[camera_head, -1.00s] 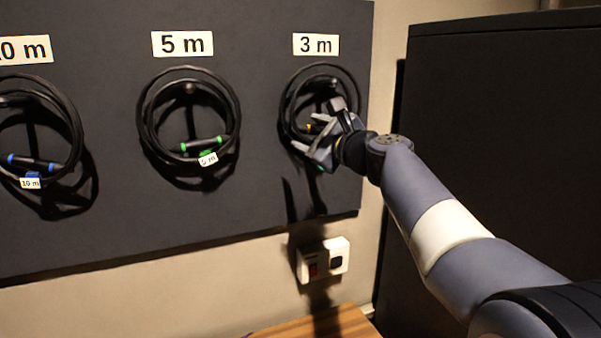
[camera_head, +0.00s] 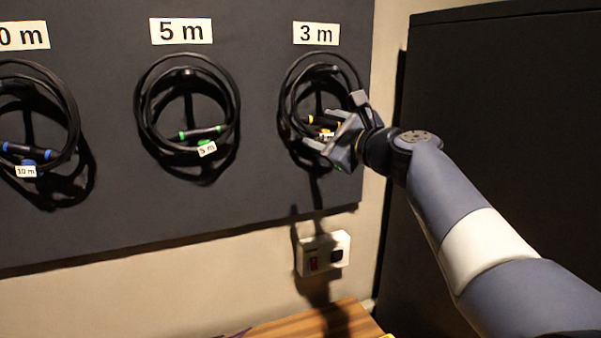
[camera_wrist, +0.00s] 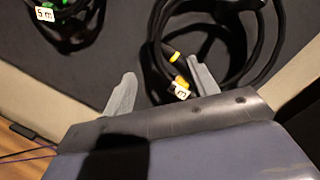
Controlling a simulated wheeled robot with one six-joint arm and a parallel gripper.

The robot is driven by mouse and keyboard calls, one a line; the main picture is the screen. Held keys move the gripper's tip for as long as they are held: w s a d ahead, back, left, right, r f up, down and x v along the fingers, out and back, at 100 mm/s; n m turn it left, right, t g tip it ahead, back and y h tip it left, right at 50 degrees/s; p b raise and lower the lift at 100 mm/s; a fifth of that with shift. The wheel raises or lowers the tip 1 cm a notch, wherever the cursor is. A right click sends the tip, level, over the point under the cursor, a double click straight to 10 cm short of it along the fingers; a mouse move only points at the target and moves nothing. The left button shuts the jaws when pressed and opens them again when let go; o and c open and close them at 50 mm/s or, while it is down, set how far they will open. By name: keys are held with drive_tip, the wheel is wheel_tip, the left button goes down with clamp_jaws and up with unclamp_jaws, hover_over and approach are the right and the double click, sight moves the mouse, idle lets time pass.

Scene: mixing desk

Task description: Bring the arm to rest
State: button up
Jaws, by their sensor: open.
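My gripper (camera_head: 334,142) is at the lower right of the 3 m cable coil (camera_head: 288,95) in the head view, its fingers apart. In the wrist view my gripper (camera_wrist: 162,85) shows two grey fingers spread with nothing held between them. The coil with yellow bands (camera_wrist: 268,45) lies beyond the right finger there and hangs on the dark board. My arm stretches in from the lower right of the head view.
The 5 m coil (camera_head: 139,105) and the 10 m coil (camera_head: 72,110) hang to the left on the board (camera_head: 110,215). A white wall box (camera_head: 324,254) sits below the board, above a wooden surface (camera_head: 320,322). A tall black cabinet (camera_head: 500,110) stands at the right.

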drive_tip(key=p+x, duration=0.1)
drive_tip(key=x, duration=0.4)
approach(303, 123)
drive_tip(key=s, duration=0.1)
drive_tip(key=s+r, duration=0.1)
drive_tip(key=s, duration=0.1)
drive_tip(key=s+r, duration=0.1)
drive_tip(key=s, duration=0.1)
drive_tip(key=shift+s+d+r, duration=0.1)
drive_tip(key=shift+d+r, duration=0.15)
drive_tip(key=shift+d, duration=0.1)
drive_tip(key=shift+f, duration=0.1)
